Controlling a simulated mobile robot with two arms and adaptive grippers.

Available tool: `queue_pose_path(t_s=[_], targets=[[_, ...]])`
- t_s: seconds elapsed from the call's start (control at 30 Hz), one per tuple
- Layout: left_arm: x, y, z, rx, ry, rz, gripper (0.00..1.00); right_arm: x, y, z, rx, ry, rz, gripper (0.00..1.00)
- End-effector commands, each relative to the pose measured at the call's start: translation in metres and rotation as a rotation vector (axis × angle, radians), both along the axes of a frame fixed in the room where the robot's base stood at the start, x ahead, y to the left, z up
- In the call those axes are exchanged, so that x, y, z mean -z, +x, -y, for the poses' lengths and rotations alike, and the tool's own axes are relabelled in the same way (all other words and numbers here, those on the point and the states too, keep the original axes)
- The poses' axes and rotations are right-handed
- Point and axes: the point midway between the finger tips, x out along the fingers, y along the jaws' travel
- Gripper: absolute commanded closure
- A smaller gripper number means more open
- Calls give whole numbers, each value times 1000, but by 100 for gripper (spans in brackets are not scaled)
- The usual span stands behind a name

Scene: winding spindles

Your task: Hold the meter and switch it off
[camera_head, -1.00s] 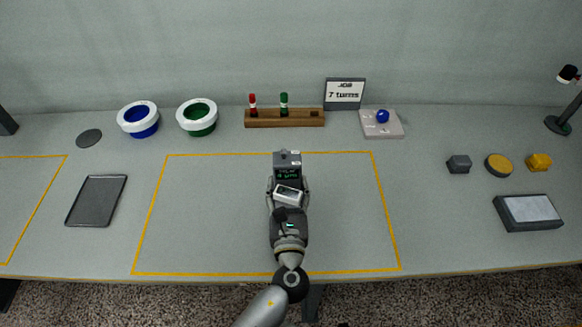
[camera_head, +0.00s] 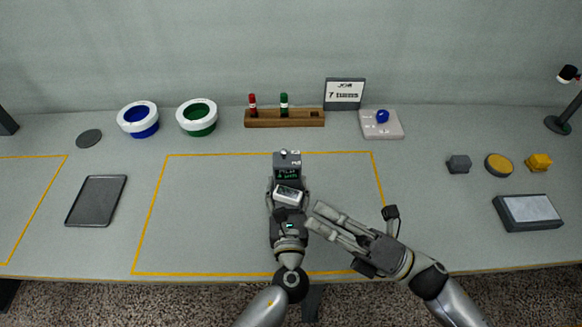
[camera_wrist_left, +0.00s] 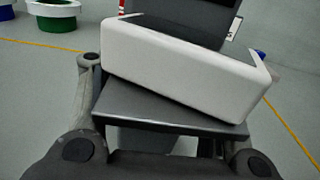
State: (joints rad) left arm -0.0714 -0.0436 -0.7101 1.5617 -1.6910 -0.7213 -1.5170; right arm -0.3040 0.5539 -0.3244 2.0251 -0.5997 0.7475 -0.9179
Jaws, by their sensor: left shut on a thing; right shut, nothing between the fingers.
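The meter (camera_head: 288,173) is a dark grey box with green text on its screen and small light parts on its top edge. It stands in the middle of the outlined area. My left gripper (camera_head: 288,187) is shut on it from the front, one finger on each side. A white block with a small dark window (camera_head: 288,196) sits between the meter's screen and my left wrist. In the left wrist view this white block (camera_wrist_left: 185,65) hides much of the meter. My right gripper (camera_head: 315,217) is shut and empty, just right of my left wrist and nearer than the meter.
Behind stand a wooden rack (camera_head: 285,118) with red and green bottles, a sign (camera_head: 345,94) and a pale pad (camera_head: 393,130) with a blue knob. Two ringed bowls, blue (camera_head: 138,118) and green (camera_head: 198,117), stand back left. A dark tray (camera_head: 96,201) lies left. The outlined area's left part is clear.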

Motion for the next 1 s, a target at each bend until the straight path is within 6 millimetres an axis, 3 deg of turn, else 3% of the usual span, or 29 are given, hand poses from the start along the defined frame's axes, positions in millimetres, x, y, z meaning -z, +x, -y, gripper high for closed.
queue_pose_path(t_s=[0.1,0.33,0.77,1.0], targets=[[4,-1,0,1,2,-6,81,28,19,20,125,28,-21,100],[4,-1,0,1,2,-6,81,56,33,45,257,41,-36,100],[4,-1,0,0,2,-6,81,57,35,45,265,42,-34,100],[4,-1,0,1,2,-7,81,44,54,22,263,43,-31,100]])
